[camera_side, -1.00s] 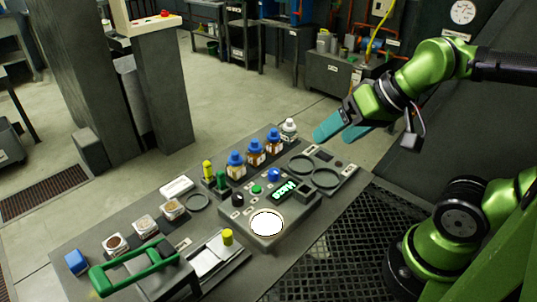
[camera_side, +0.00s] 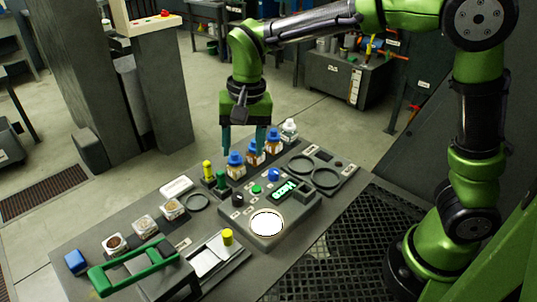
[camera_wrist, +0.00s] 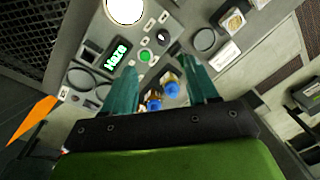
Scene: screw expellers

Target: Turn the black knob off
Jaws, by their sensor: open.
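The black knob (camera_side: 237,199) sits on the left part of the grey control panel (camera_side: 290,222), beside a green button (camera_side: 257,189). The knob also shows near the top middle of the wrist view (camera_wrist: 163,37). Its setting is too small to read. My gripper (camera_side: 244,149) points down with its teal fingers apart. It is at the bottles behind the panel, apart from the knob. In the wrist view, my gripper (camera_wrist: 157,66) has nothing between its fingers but a view of the panel and bottles.
Blue-capped bottles (camera_side: 236,170) and a white-capped bottle (camera_side: 289,131) stand behind the panel, close to my fingers.

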